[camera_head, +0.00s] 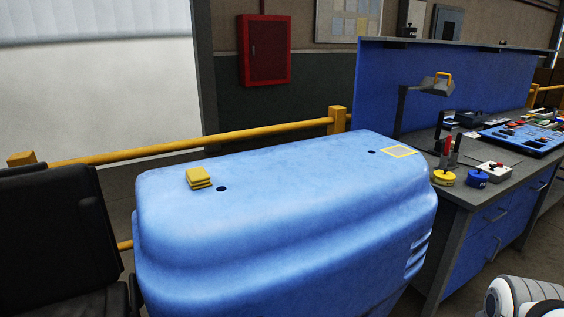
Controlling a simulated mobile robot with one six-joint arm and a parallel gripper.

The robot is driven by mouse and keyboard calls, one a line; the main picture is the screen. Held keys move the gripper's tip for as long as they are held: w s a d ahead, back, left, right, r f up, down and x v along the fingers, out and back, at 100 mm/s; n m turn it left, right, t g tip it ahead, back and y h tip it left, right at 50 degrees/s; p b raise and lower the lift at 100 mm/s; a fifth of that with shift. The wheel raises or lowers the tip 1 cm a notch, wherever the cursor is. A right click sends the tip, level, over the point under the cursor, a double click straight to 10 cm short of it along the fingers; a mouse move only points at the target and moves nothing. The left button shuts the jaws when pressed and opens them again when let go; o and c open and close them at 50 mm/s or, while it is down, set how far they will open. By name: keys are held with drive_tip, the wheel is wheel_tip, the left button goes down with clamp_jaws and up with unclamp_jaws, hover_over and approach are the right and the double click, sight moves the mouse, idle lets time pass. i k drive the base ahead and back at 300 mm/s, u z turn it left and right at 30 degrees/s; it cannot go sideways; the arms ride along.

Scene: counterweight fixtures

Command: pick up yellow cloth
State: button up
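The yellow cloth (198,178) is a small folded stack lying on the top of a large blue rounded housing (290,225), near its left back part. It sits just left of a dark round hole in the surface. Nothing covers it. A white and grey part of my own arm shows at the bottom right corner, far from the cloth. My gripper's fingers are not in view.
A black chair (62,235) stands at the left. A yellow rail (240,133) runs behind. A workbench (470,195) with tools and a lamp stands at the right. The housing's top is otherwise clear.

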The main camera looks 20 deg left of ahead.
sight(199, 178)
drive_tip(key=u, duration=0.7)
drive_tip(key=i, duration=1.1)
drive_tip(key=u, duration=0.95)
